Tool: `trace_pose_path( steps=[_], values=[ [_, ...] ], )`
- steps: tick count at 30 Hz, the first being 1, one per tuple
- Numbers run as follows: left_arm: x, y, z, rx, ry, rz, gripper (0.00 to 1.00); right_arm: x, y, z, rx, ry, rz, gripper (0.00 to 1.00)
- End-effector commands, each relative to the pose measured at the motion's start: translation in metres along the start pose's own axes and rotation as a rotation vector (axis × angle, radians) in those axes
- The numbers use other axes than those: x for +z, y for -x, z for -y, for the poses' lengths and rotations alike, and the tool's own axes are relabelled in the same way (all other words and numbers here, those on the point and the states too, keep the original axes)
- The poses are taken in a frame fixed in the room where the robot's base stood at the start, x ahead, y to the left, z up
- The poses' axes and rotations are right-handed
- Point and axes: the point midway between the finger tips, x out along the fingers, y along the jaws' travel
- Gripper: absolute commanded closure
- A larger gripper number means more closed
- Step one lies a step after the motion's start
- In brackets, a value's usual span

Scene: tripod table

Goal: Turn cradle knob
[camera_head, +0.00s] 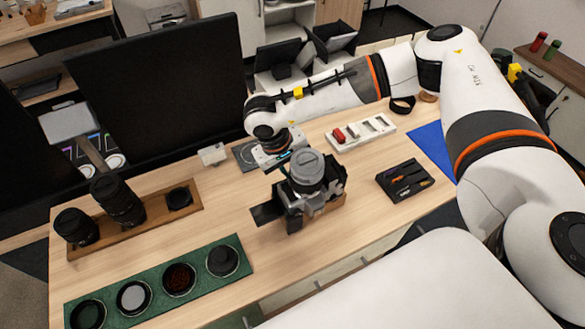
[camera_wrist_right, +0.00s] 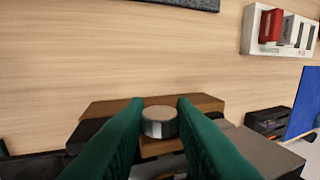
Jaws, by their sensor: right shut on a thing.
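A dark camera body (camera_head: 297,212) with a grey upright lens (camera_head: 306,167) sits in a wooden cradle (camera_head: 331,204) near the table's middle. The cradle also shows in the right wrist view (camera_wrist_right: 105,106). The round grey cradle knob (camera_wrist_right: 159,121) lies between the two green fingers of my right gripper (camera_wrist_right: 160,108), which is shut on it. In the head view my right gripper (camera_head: 282,164) reaches in behind the camera, and the knob is hidden there. My left gripper is in neither view.
A wooden tray (camera_head: 152,221) with lenses and a green mat (camera_head: 155,288) with round filters lie at left. A black tray (camera_head: 405,181), a white holder with a red piece (camera_head: 360,132) and a blue cloth (camera_head: 432,150) lie at right. The front table edge is clear.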

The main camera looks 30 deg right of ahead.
Motion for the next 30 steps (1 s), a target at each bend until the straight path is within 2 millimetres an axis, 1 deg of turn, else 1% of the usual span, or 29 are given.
trace_pose_path(
  steps=[9,14,21,25,30],
  values=[
    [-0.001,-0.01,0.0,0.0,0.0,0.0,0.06,-0.001,-0.003,0.004,0.216,-0.003,-0.003,0.94],
    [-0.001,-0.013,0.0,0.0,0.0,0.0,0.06,-0.001,-0.003,0.005,0.267,-0.001,-0.001,0.94],
    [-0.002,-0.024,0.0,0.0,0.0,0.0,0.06,-0.001,-0.005,0.007,0.407,-0.001,-0.003,0.94],
    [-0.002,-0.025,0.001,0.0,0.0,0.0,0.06,0.0,-0.003,0.007,0.441,0.001,0.0,0.94],
    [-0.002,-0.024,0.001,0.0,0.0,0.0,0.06,0.0,-0.002,0.007,0.443,0.003,0.0,0.94]
  ],
)
